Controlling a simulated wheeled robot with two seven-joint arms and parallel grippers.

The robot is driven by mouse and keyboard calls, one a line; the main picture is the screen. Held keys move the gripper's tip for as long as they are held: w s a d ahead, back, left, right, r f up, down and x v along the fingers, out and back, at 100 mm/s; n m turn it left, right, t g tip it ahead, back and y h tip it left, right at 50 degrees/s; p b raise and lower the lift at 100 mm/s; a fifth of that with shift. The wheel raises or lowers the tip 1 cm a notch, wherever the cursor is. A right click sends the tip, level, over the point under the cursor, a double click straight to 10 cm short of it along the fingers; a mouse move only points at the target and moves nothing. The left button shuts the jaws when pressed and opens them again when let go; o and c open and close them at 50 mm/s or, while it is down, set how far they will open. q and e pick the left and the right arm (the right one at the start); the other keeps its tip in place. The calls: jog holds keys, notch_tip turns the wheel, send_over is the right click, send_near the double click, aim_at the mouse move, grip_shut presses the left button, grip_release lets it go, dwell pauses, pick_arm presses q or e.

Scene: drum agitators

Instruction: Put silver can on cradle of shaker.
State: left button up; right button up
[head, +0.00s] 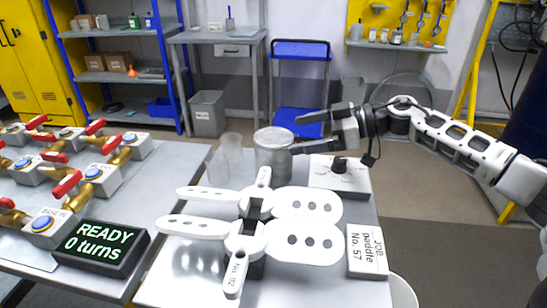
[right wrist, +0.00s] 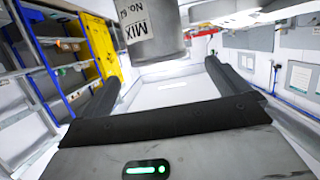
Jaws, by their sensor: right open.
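The silver can (head: 273,152) stands upright near the far edge of the metal table. In the wrist view the can appears ahead, between the two fingers, and nothing is gripped. I cannot make out for certain which part is the shaker's cradle. My left gripper is not in view.
Clear glass vessels (head: 231,150) stand left of the can. A white box with a black knob (head: 340,178) is below my gripper. White paddles with holes (head: 305,204) fill the middle. A display (head: 100,246) reads "READY 0 turns". Red-handled valves (head: 66,184) are at left.

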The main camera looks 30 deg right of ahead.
aim_at(290, 137)
jog(key=shift+f+p+x, duration=0.2)
jog(key=shift+p+x, duration=0.05)
jog(key=shift+x, duration=1.3)
jog(key=shift+f+p+x, duration=0.2)
jog(key=shift+x, duration=1.3)
jog(key=shift+d, duration=0.2)
jog(key=c, duration=1.6)
jog(key=shift+r, duration=0.1)
jog(key=shift+c, duration=1)
